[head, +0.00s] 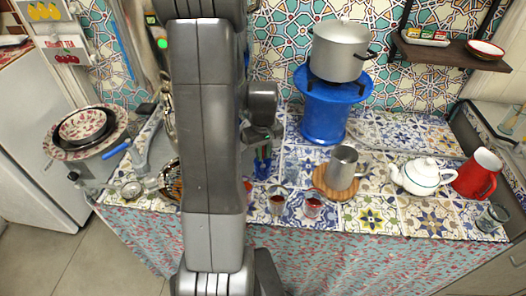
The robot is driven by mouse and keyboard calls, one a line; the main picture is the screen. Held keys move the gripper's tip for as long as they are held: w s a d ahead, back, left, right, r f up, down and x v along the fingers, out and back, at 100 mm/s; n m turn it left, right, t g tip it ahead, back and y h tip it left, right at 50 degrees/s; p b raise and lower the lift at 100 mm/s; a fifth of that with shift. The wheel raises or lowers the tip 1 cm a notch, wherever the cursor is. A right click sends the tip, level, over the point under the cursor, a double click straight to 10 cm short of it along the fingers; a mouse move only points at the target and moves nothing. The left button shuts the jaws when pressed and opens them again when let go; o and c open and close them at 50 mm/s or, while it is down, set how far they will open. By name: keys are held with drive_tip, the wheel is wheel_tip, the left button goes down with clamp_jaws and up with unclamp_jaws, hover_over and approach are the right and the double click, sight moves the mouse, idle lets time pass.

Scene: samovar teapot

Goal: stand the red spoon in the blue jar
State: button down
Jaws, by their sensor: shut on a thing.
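My gripper (262,133) is partly hidden behind my arm, over the back middle of the tiled counter. It is shut on a thin thing that I take to be the red spoon; the spoon itself is too small and too covered to make out. The blue jar (263,171) is just below my gripper, with thin green and blue shapes showing at its top. I cannot tell whether the held thing is inside the jar or above it.
Tea glasses (313,206) stand at the counter's front edge. A metal jug (342,168) on a wooden board, a white teapot (420,177) and a red pitcher (477,174) stand to the right. A blue stand (324,118) bears a pot (341,52). Stacked plates (62,148) are at left.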

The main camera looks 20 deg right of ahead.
drive_tip(key=c, duration=1.4)
unclamp_jaws()
drive_tip(key=shift+o, duration=0.2)
drive_tip(key=shift+r, duration=0.15)
wheel_tip(320, 180, up, 14)
drive_tip(key=shift+s+f, duration=0.2)
drive_tip(key=shift+s, duration=0.05)
drive_tip(key=shift+f, duration=0.15)
drive_tip(key=f, duration=1.4)
drive_tip(key=shift+w, duration=0.2)
drive_tip(key=shift+w+r+p, duration=0.1)
drive_tip(key=shift+r+p, duration=0.45)
drive_tip(key=shift+r, duration=0.25)
drive_tip(key=shift+r+p, duration=0.35)
drive_tip(key=shift+r, duration=0.15)
